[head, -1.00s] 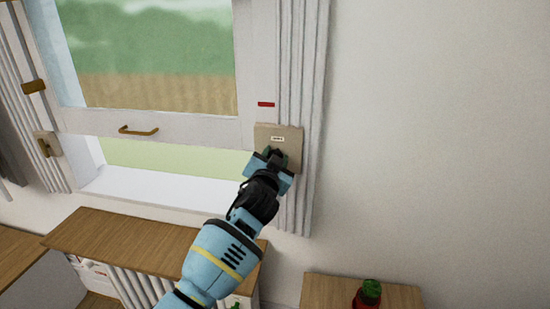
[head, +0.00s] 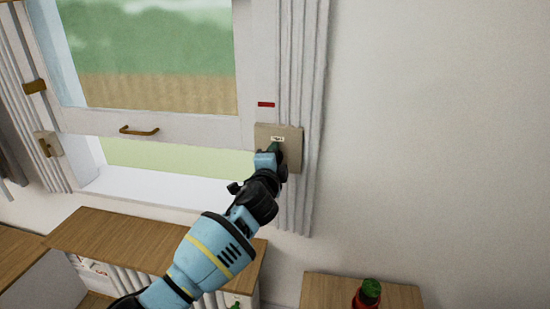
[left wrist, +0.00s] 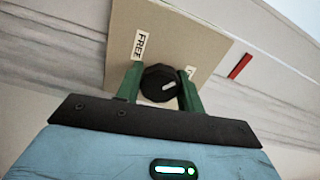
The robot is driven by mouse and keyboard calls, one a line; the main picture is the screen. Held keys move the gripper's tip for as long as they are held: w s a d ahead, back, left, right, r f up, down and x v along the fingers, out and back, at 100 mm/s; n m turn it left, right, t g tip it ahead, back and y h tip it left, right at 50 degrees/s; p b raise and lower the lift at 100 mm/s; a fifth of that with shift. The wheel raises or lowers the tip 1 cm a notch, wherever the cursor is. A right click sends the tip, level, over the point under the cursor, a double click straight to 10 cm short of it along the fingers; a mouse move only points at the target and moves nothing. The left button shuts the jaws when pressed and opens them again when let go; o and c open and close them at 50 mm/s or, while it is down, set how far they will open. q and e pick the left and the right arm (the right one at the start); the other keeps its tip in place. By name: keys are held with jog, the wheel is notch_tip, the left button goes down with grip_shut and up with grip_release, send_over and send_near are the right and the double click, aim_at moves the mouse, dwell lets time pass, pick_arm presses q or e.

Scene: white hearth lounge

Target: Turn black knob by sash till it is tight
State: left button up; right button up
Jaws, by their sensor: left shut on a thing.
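The black knob (left wrist: 155,83) sits on a beige plate (left wrist: 180,38) in the left wrist view, with a white pointer mark on its face. A label reading FREE (left wrist: 138,45) is on the plate, and a second label is partly hidden behind a finger. My left gripper (left wrist: 160,90) is shut on the knob, one green finger on each side. In the head view, the plate (head: 293,150) is beside the window sash (head: 190,128), and my gripper hides the knob.
A red mark (head: 266,104) is above the plate. A brass handle (head: 138,131) is on the sash, whose lower part is open. A wooden-topped cabinet (head: 130,243) stands below. A red and green object (head: 368,294) is on a wooden top at lower right.

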pick_arm(q)
jog(key=m, duration=0.5)
jog(key=shift+m, duration=0.3)
jog(key=m, duration=0.4)
jog(key=shift+m, duration=0.3)
jog(key=o, duration=1)
jog(key=shift+s, duration=0.15)
jog(key=shift+s+a, duration=0.25)
jog(key=shift+s, duration=1)
jog(key=shift+s+a, duration=0.3)
jog(key=shift+s, duration=0.9)
jog(key=shift+s+a, duration=0.25)
jog(key=shift+s, duration=1)
